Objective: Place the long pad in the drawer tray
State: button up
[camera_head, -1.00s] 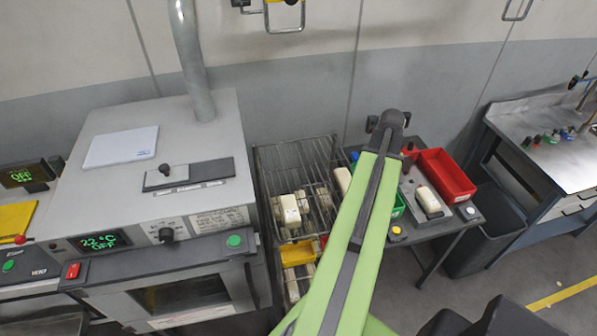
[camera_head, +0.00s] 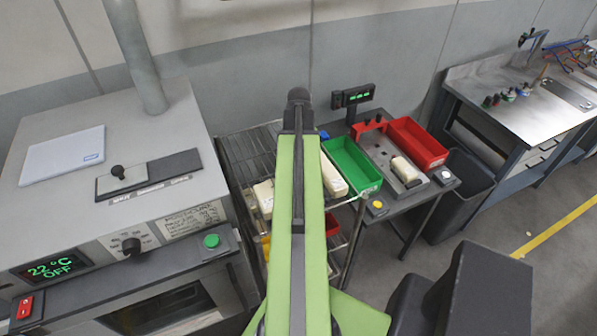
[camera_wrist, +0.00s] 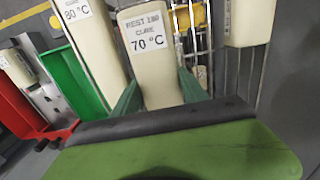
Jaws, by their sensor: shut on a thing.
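My gripper (camera_wrist: 160,92) has its green fingers on both sides of a cream pad (camera_wrist: 151,50) and is shut on it. The pad's label reads "REST 180 CURE 70 °C". It is above or at the wire rack; I cannot tell whether it still touches the rack. In the head view my arm hides the gripper and this pad. Another cream pad (camera_wrist: 93,45), marked 80 °C, lies beside it; it also shows right of my arm in the head view (camera_head: 333,180). I cannot identify the drawer tray for certain.
The wire rack (camera_head: 232,150) holds another cream pad (camera_head: 264,198). A green bin (camera_head: 350,165), a red bin (camera_head: 418,143) and a metal plate with a cream block (camera_head: 405,170) are on the table at right. An oven (camera_head: 110,200) stands left, a dark waste bin (camera_head: 460,195) right.

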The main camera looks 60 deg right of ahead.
jog(key=shift+w, duration=0.15)
notch_tip(320, 180, down, 4)
jog(key=b, duration=0.4)
jog(key=shift+f, duration=0.2)
jog(key=shift+r, duration=0.2)
jog(key=shift+f, duration=0.15)
jog(key=o, duration=1.5)
notch_tip(320, 180, up, 13)
jog(key=p, duration=1.2)
jog(key=shift+f, duration=0.35)
